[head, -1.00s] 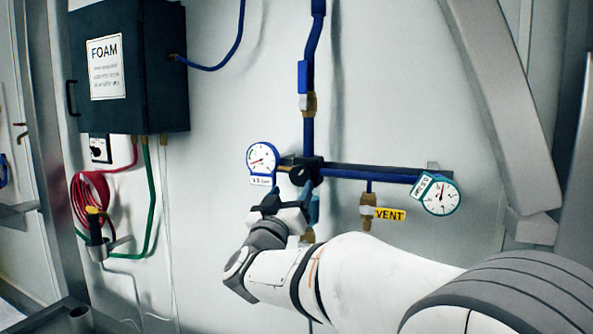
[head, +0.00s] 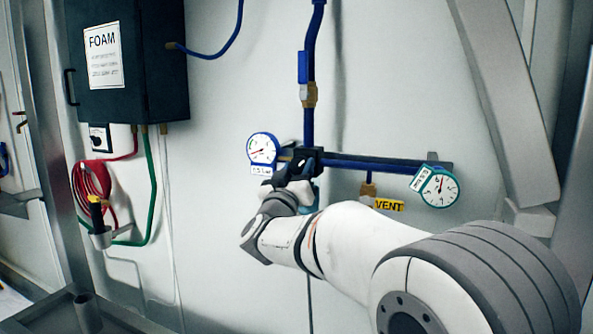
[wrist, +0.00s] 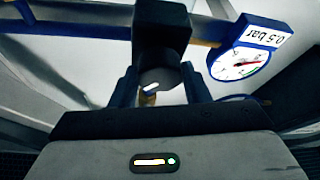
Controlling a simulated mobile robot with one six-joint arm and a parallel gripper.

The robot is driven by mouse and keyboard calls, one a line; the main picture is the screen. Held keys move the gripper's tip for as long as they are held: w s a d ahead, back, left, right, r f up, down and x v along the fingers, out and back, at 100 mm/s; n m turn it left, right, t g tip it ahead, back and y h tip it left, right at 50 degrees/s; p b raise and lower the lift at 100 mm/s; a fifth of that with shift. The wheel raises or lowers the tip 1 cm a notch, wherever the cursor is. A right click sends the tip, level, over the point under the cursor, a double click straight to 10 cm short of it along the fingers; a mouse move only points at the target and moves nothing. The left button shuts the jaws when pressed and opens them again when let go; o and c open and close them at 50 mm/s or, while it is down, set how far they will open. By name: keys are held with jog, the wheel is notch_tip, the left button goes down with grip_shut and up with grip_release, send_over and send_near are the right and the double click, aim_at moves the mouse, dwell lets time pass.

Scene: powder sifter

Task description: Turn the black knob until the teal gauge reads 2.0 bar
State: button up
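The teal gauge (head: 438,188) hangs at the right end of the blue pipe in the head view. Its needle points roughly upward; its scale and tag are too small to read surely. The black knob (wrist: 158,78), with a white mark on its face, is at the middle of the wrist view, below a black valve body (wrist: 161,25). My gripper (wrist: 160,88) has one finger on each side of the knob, apparently open with little gap. In the head view my gripper (head: 296,180) is at the valve and hides the knob.
A blue-rimmed gauge (head: 263,149) sits just left of the valve; it also shows in the wrist view (wrist: 240,63), tagged 0.5 bar. A yellow VENT tag (head: 389,206) hangs below the pipe. A dark FOAM box (head: 130,60) is on the wall at left.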

jog(key=c, duration=0.4)
